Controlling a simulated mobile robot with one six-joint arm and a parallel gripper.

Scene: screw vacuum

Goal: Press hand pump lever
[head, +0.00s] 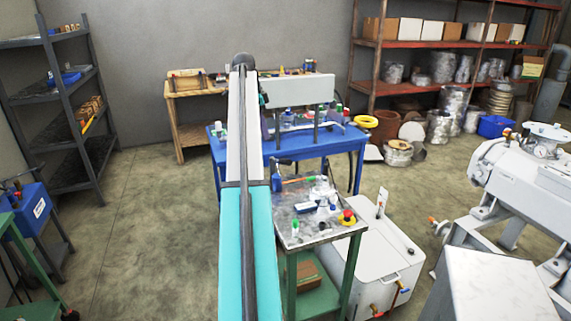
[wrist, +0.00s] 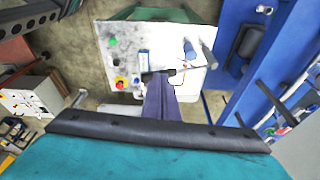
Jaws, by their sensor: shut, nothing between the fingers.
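The hand pump has a dark blue body (head: 277,182) and a black lever grip (head: 284,161) at the far left corner of a small worktable. In the wrist view the blue body (wrist: 190,50) and black lever grip (wrist: 209,55) stand at the table's upper right edge. My gripper (wrist: 159,84) appears as dark, closed fingers reaching up over the table's lower edge. It looks empty and apart from the lever, to its lower left; exact height is hard to judge. I cannot make the gripper out in the head view.
The worktable (head: 283,237) carries a red button (head: 347,215) and small parts. A blue table (head: 342,146) stands behind it and a white tank (head: 375,262) to its right. Floor (head: 150,220) is open at left.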

